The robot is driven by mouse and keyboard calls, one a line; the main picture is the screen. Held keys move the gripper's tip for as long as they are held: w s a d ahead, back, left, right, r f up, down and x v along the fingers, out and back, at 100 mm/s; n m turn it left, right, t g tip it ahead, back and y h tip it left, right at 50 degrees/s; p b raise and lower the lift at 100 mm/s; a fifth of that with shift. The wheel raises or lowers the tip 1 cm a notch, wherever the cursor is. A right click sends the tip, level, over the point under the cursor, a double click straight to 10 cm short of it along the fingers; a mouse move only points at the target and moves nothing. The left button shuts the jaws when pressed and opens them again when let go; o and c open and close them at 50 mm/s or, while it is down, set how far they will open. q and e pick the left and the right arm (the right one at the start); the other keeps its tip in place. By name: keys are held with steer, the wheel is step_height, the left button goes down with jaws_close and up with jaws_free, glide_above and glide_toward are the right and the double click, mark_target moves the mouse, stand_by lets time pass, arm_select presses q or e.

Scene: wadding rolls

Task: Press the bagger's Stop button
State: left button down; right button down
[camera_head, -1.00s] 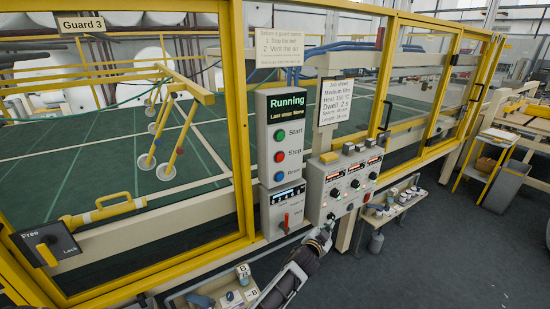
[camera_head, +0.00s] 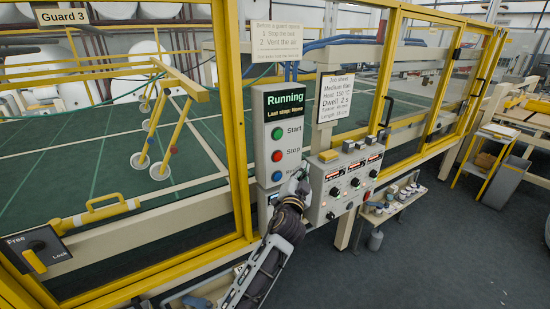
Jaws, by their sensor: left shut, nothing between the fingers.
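The bagger's control box (camera_head: 263,115) is grey, with a lit display (camera_head: 284,104) reading "Running" in green. Below it are a green Start button (camera_head: 277,134), a red Stop button (camera_head: 277,156) and a blue button (camera_head: 277,176) whose label is partly covered. My left gripper (camera_head: 300,177) is shut and empty. In the picture it is just right of the blue button and a little below and right of the Stop button, apart from the red cap. My left wrist and arm hide most of the lower box. My right gripper is out of view.
A panel with lit displays and knobs (camera_head: 343,185) stands right of the box. Yellow guard frames (camera_head: 229,115) run along both sides. A Free/Lock handle (camera_head: 35,256) is at lower left. A small shelf with jars (camera_head: 400,200) is at right. Dark floor lies open at lower right.

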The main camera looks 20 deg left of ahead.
arm_select(q)
steer(key=shift+s+a+f+n, duration=0.1)
steer(key=shift+s+a+n, duration=0.05)
steer(key=shift+n, duration=0.15)
steer(key=shift+a, duration=0.1)
steer(key=w+a+p, duration=0.1)
steer(key=w+a, duration=0.4)
steer(key=a, duration=0.1)
steer(key=shift+w+a, duration=0.25)
steer(key=shift+a, duration=0.15)
stand_by(0.6)
steer(key=shift+w+a, duration=0.55)
steer(key=shift+a, duration=0.2)
stand_by(2.8)
steer(key=shift+d, duration=0.15)
steer(key=shift+s+d+f, duration=0.1)
steer(key=shift+s+d, duration=0.45)
steer(key=shift+d, duration=0.1)
stand_by(0.6)
steer(key=shift+s+d+b, duration=0.2)
steer(key=shift+s+d, duration=0.6)
steer(key=shift+d, duration=0.2)
steer(key=shift+s+d+b, duration=0.2)
steer(key=shift+s+d, duration=0.55)
steer(key=shift+d, duration=0.2)
